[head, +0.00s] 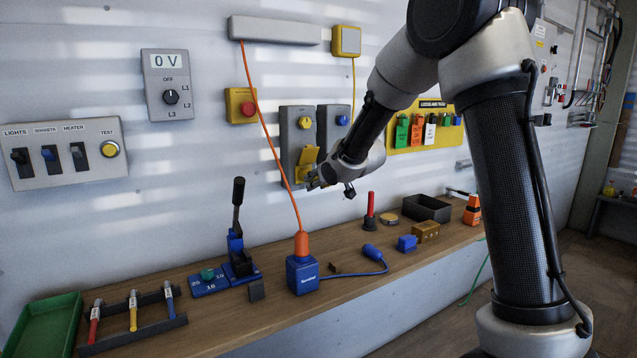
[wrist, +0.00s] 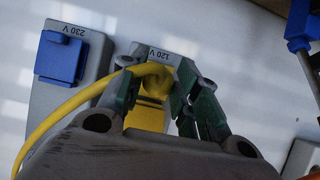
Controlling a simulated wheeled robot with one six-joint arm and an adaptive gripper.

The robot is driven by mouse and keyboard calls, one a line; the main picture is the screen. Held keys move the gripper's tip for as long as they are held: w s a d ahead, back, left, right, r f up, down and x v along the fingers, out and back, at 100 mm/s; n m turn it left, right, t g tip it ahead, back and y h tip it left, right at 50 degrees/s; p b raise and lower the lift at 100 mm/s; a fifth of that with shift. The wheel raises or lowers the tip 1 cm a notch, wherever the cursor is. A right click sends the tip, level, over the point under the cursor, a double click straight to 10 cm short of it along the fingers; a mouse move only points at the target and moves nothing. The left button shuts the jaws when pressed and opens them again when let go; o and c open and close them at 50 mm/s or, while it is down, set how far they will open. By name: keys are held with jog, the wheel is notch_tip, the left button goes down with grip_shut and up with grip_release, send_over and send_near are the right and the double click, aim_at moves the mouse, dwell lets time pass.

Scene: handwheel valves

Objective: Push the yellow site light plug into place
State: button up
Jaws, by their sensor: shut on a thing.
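The yellow plug (wrist: 152,76), with its yellow cable (wrist: 62,115), is between my fingers in the wrist view. My gripper (wrist: 158,92) is shut on it, with green pads on either side. The plug is at the grey 120 V socket box (wrist: 146,50); whether it touches or is seated cannot be told. In the head view my gripper (head: 316,181) is at the lower front of this box (head: 289,140), beside its raised yellow flap (head: 304,160). My wrist hides the plug there.
The 230 V box (wrist: 62,100) with a blue cover (wrist: 61,57) stands close beside. The orange cable (head: 268,130) hangs just left of my gripper. The workbench (head: 220,308) below holds a blue block (head: 302,275) and several tools.

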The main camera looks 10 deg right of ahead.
jog(key=o, duration=1.1)
jog(key=v, duration=1.2)
jog(key=s+d+f+m+g+h, duration=0.1)
jog(key=s+d+f+g+h, duration=0.35)
jog(key=s+d+f, duration=0.6)
jog(key=shift+s+d+r+m+g+y, duration=0.1)
jog(key=shift+s+d+r+m+g, duration=0.65)
jog(key=shift+s, duration=3.5)
jog(key=shift+s+a+r+m+g+y, duration=0.15)
jog(key=shift+s+r, duration=1.3)
jog(key=shift+s, duration=2.75)
jog(key=shift+s+d+r+m+g+y, duration=0.1)
jog(key=shift+s+d+r+m+g, duration=0.65)
jog(key=shift+s, duration=3.5)
